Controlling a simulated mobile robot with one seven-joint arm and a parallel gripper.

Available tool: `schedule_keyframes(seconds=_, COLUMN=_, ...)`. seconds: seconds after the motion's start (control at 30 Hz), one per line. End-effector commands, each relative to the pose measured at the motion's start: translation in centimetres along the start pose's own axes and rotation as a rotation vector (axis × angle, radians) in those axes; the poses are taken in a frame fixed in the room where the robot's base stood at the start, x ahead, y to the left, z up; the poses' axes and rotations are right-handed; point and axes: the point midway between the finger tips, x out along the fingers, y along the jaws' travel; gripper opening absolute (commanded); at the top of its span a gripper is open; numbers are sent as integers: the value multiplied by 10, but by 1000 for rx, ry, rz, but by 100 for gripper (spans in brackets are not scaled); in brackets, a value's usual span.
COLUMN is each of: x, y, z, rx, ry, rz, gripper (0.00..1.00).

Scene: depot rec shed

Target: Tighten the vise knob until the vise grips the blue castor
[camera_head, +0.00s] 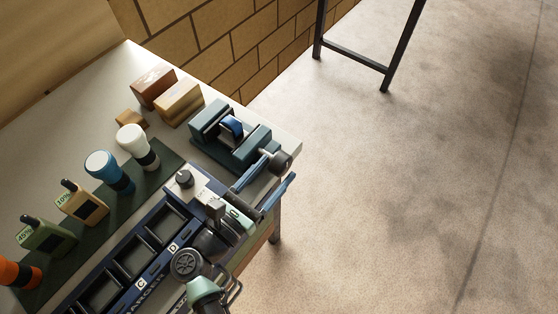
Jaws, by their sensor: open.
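The teal vise (249,150) sits at the bench's far right corner. The blue castor (232,127) stands between its two jaws; I cannot tell if both jaws touch it. The dark vise knob (281,161) sticks out at the vise's right end, near the bench edge. My gripper (277,170) is open, its two blue fingers reaching up and right. One fingertip is on the left side of the knob and the other is just below right of it. The knob is at or between the fingertips; contact is not clear.
A charger (118,296) with dark bays lies along the bench front. Blue (106,168) and white-topped (133,144) torches and battery packs (82,203) stand on a green mat. Wooden blocks (178,102) sit behind the vise. Open floor (400,190) lies to the right.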

Motion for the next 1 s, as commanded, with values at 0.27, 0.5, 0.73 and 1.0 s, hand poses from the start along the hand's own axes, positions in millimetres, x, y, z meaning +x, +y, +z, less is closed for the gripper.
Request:
schedule_keyframes(seconds=0.27, x=24, y=0, z=0, rx=0, ry=-1, rz=-1, gripper=69)
schedule_keyframes(seconds=0.5, x=24, y=0, z=0, rx=-1, ry=-1, rz=0, gripper=69)
schedule_keyframes(seconds=0.73, x=24, y=0, z=0, rx=-1, ry=-1, rz=0, gripper=33)
schedule_keyframes(seconds=1.0, x=24, y=0, z=0, rx=-1, ry=-1, rz=0, gripper=0)
